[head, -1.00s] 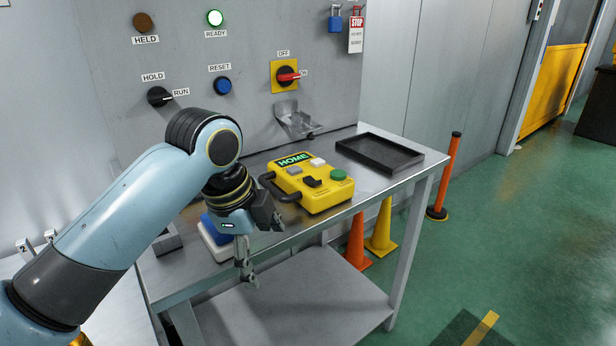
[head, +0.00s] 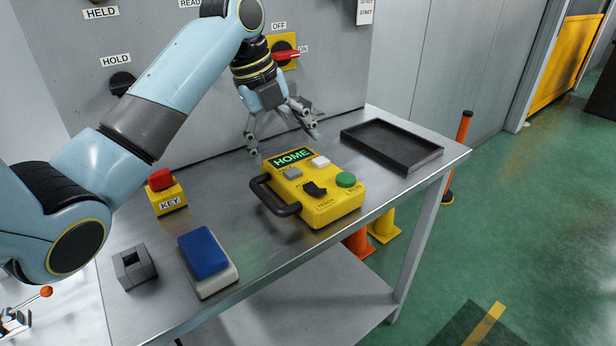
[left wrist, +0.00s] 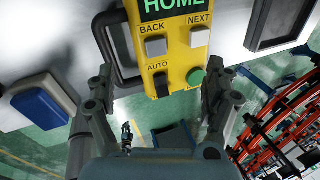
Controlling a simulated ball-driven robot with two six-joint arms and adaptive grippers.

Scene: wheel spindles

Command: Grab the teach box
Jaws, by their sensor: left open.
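The teach box (head: 318,205) is a yellow pendant lying on the metal table, with a screen reading HOME, several buttons and a dark switch. Its black handle (head: 272,196) is on its left side. My left gripper (head: 283,145) is open and empty, pointing down above the far edge of the box, apart from it in the head view. In the left wrist view the teach box (left wrist: 178,50) shows between and beyond the open fingers (left wrist: 155,95), with its handle at the left.
A black tray (head: 392,146) is right of the box. A blue-and-white block (head: 207,262), a grey square socket (head: 134,267) and a yellow KEY box with red button (head: 167,193) are left. The panel with an OFF/ON switch (head: 284,50) rises behind the table.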

